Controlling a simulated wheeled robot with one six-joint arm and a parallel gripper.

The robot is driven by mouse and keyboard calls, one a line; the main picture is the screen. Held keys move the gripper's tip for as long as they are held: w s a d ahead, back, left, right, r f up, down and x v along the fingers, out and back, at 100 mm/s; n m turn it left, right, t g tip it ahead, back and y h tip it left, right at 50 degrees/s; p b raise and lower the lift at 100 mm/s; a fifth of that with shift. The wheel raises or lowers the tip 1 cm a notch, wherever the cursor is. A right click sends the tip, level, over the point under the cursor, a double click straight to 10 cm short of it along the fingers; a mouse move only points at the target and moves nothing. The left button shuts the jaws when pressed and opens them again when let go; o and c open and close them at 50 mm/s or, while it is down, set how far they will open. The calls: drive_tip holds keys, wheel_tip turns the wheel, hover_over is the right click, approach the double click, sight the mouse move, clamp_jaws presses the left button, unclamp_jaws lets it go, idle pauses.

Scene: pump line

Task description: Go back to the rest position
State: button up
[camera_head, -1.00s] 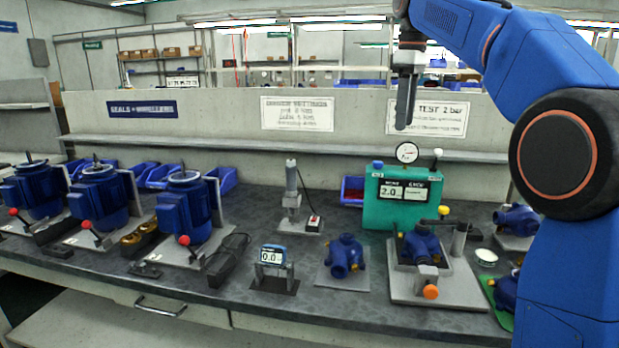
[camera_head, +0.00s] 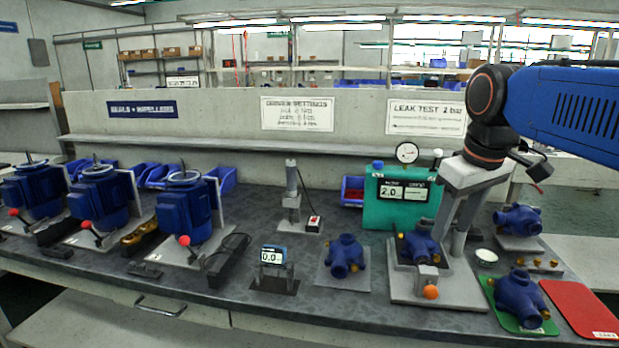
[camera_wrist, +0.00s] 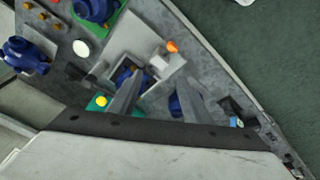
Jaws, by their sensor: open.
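My gripper (camera_head: 450,235) hangs from the blue arm at the right of the head view. Its two grey fingers are apart, with nothing between them. They appear in front of the right edge of the green leak tester (camera_head: 400,211) and near the grey test fixture (camera_head: 436,287) with a blue pump housing on it; I cannot tell the exact gap. In the wrist view the open fingers (camera_wrist: 163,82) show above the bench, with the fixture and its orange knob (camera_wrist: 171,46) beyond the tips.
Blue motors (camera_head: 187,209) stand at the left. A pump housing (camera_head: 344,256), a small display (camera_head: 272,256) and a grey post (camera_head: 291,190) stand mid-bench. At right are a green mat (camera_head: 503,318) bearing a pump housing and a bare red mat (camera_head: 580,308). Space above the left bench is clear.

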drive_tip(key=s+f+m, duration=0.2)
drive_tip(key=s+f, duration=0.5)
drive_tip(key=f, duration=0.2)
drive_tip(key=s+d+f+m+t, duration=0.1)
drive_tip(key=s+f+m, duration=0.1)
drive_tip(key=s+f, duration=0.5)
wheel_tip(320, 180, down, 4)
drive_tip(key=shift+s+d+r+t, duration=0.15)
drive_tip(key=shift+d+r+t, duration=0.1)
drive_tip(key=shift+t, duration=0.05)
